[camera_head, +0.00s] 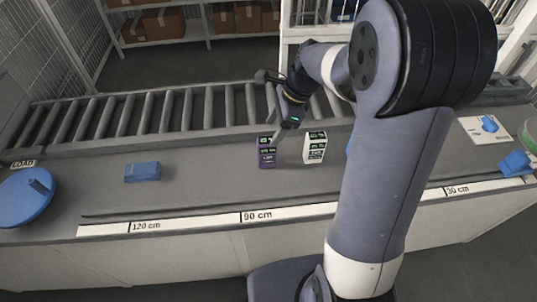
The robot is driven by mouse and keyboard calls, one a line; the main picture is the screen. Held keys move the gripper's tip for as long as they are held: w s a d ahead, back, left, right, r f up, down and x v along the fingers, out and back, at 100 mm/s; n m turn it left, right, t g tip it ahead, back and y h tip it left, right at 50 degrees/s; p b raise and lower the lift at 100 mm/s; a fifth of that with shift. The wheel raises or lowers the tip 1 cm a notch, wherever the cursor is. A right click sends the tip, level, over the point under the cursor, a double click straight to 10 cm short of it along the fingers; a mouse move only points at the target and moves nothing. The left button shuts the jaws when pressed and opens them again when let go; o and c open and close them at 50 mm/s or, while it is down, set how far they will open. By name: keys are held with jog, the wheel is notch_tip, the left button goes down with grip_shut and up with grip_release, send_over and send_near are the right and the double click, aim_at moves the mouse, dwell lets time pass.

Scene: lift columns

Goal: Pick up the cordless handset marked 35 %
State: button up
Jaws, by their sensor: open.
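Two upright handset-like units stand on the grey counter near its middle. One is dark purple-black (267,156), with a small lit display and pale lettering. The other is white (315,152), with dark display panels, just to its right and apart from it. Their figures are too small to read surely, so I cannot tell which shows 35 %. My gripper (277,131) is open and reaches down just above and behind the dark unit. Its fingertips are small and partly hidden, and I cannot tell whether they touch the unit.
A roller conveyor (150,115) runs behind the counter. A blue block (142,172) and a round blue thing (27,200) lie left. Blue items (515,163) and a white plate (478,131) lie right. A ruler strip (190,224) lines the front edge. My arm hides the right-middle.

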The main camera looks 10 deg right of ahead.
aim_at(269, 141)
jog(key=x, duration=0.3)
jog(key=shift+d+f, duration=0.15)
jog(key=shift+f, duration=0.3)
jog(key=shift+w+p+x, duration=0.15)
jog(key=shift+p+x, duration=0.2)
jog(key=shift+x, duration=1.05)
jog(key=shift+w+p+x, duration=0.15)
jog(key=shift+p+x, duration=0.15)
jog(key=shift+x, duration=1.15)
jog(key=shift+d, duration=0.1)
jog(key=c, duration=1.2)
jog(key=shift+r, duration=0.15)
